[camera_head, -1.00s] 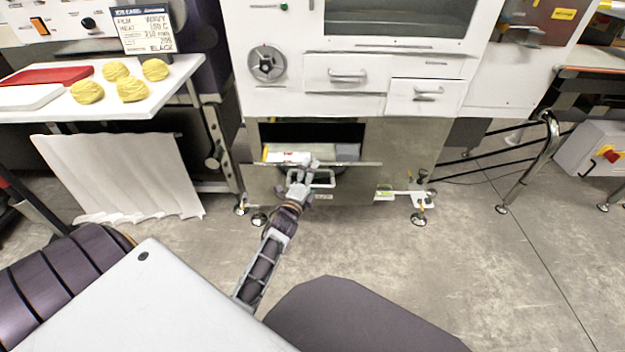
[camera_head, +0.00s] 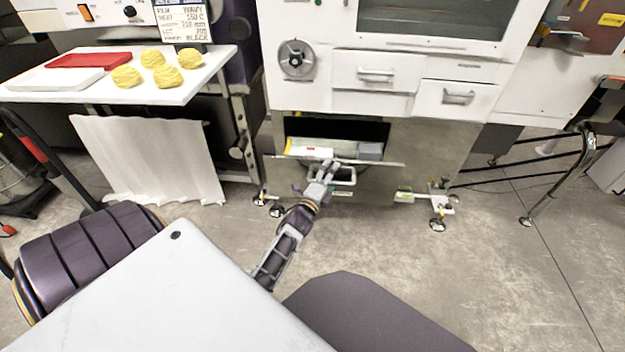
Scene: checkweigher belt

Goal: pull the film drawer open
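The film drawer (camera_head: 290,178) is in the lower part of the white machine and stands pulled out, with its inside showing from above. A white box with yellow and red marks (camera_head: 312,150) and a grey block (camera_head: 370,151) lie in it. The pale bar handle (camera_head: 350,177) is on the drawer front. My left gripper (camera_head: 326,166) is at the handle's left end, with its fingers pointing up toward the drawer's top edge. It covers part of the handle; whether the fingers grip it or are apart from it is unclear. My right gripper is out of view.
Two shut drawers with handles (camera_head: 376,76) (camera_head: 458,97) sit above the film drawer. A white table (camera_head: 190,92) with yellow bundles and red and white trays stands at left, a white sheet (camera_head: 150,160) hanging below. The floor in front is clear.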

